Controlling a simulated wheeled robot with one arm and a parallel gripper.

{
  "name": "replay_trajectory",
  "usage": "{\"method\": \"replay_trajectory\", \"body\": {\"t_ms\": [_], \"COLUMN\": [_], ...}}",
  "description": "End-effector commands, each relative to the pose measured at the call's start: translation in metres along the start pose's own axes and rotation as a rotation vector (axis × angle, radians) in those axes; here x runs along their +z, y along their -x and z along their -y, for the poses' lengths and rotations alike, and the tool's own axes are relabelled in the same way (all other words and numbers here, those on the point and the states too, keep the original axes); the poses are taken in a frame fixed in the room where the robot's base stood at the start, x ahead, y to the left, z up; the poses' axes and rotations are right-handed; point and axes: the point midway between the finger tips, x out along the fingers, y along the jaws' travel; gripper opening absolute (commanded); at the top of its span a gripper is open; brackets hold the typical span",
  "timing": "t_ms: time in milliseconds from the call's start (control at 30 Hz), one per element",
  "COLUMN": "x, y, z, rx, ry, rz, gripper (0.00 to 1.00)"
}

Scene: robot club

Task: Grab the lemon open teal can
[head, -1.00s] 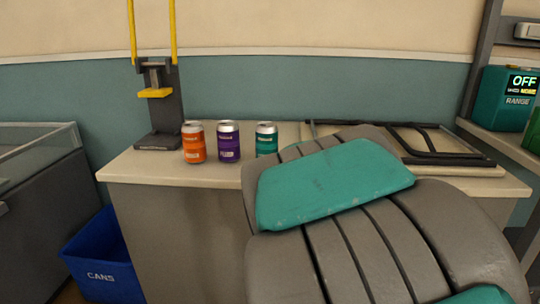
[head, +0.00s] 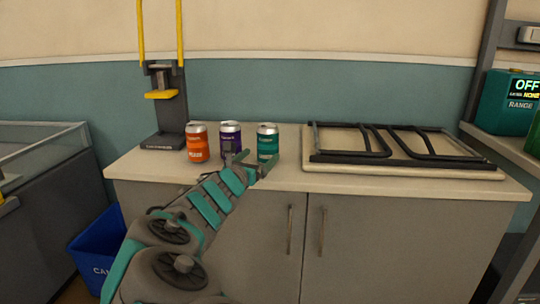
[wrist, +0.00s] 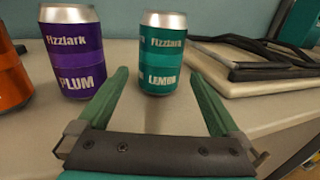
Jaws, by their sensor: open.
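The teal can (head: 267,143) stands upright on the counter, the rightmost of three cans. In the wrist view the teal can (wrist: 162,54) reads "LEMON", at least in part, and stands ahead between the lines of my fingers. My gripper (head: 252,163) is open and empty, just in front of the teal can and apart from it. Its two green fingers (wrist: 160,85) point toward the can in the wrist view. The can's top looks whole and silver, but I cannot tell whether it is opened.
A purple plum can (head: 231,139) and an orange can (head: 197,143) stand left of the teal can. A can crusher (head: 166,105) is at the back left. A board with a black frame (head: 400,150) lies at right. A blue bin (head: 97,246) sits on the floor.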

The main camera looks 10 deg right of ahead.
Motion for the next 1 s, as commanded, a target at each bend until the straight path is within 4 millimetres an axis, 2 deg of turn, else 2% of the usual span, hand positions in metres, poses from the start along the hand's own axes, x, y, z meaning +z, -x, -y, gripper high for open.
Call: {"method": "replay_trajectory", "body": {"t_ms": [500, 800, 1000], "x": [-0.002, -0.002, -0.002], "y": [-0.058, -0.062, -0.062], "z": [0.0, 0.0, 0.0], "rx": [-0.003, -0.002, -0.002], "ry": [-0.006, -0.005, -0.005], "rz": [-0.002, 0.0, 0.0], "gripper": [1.0, 1.0, 0.79]}}
